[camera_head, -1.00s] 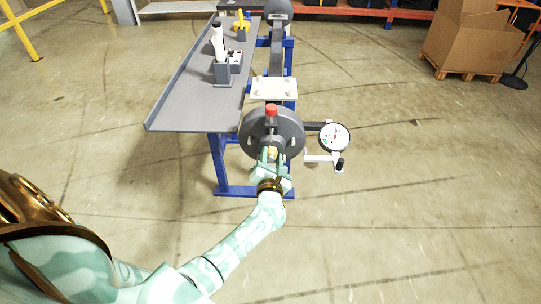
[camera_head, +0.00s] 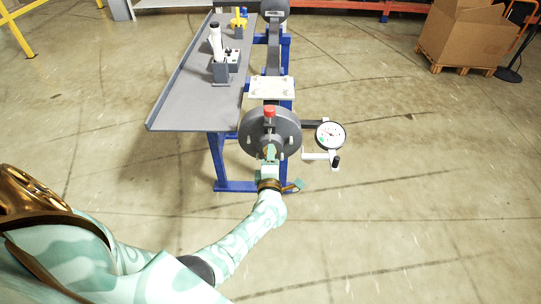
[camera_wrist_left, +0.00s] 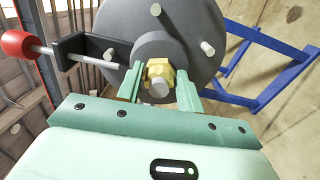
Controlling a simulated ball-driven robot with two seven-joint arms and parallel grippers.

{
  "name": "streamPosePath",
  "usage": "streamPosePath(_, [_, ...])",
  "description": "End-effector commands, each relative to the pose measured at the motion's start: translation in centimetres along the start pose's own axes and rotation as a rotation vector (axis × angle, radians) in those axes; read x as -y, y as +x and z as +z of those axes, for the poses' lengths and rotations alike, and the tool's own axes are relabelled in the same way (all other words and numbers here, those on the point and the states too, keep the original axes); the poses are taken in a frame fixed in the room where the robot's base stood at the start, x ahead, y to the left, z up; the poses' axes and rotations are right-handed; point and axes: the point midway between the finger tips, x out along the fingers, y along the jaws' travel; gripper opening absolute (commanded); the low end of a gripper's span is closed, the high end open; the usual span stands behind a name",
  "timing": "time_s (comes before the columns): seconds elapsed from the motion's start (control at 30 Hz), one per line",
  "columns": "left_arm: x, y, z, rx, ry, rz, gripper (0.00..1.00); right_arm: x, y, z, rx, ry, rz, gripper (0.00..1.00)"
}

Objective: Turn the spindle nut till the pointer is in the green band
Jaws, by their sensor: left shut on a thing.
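The brass spindle nut (camera_wrist_left: 158,72) sits on the hub of the grey round flange (camera_head: 287,133), with a threaded end at its centre. My left gripper (camera_head: 270,156) is at the hub. In the left wrist view my left gripper (camera_wrist_left: 160,88) has its two fingers on either side of the nut, shut on it. The gauge (camera_head: 330,134) has a white dial with a green mark at its lower left; its pointer is too small to read. My right gripper is not in view.
A red knob (camera_head: 269,111) on a rod stands by the flange; it also shows in the left wrist view (camera_wrist_left: 17,44). A grey bench (camera_head: 185,103) with blue legs lies behind left. A cardboard box (camera_head: 465,35) stands far right.

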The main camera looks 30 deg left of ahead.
Motion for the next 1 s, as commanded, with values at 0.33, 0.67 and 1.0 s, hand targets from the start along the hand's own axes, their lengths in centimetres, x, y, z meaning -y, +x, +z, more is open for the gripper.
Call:
streamPosePath(0.33, [0.3, -0.1, 0.0, 0.0, 0.329, -0.005, 0.14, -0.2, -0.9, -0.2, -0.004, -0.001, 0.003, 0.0])
streamPosePath(0.67, [0.5, -0.1, -0.1, 0.002, 0.629, -0.005, 0.14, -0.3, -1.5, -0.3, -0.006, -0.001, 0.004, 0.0])
streamPosePath(1.0, [0.6, -0.1, -0.1, 0.003, 0.844, -0.004, 0.14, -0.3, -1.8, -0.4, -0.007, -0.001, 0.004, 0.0])
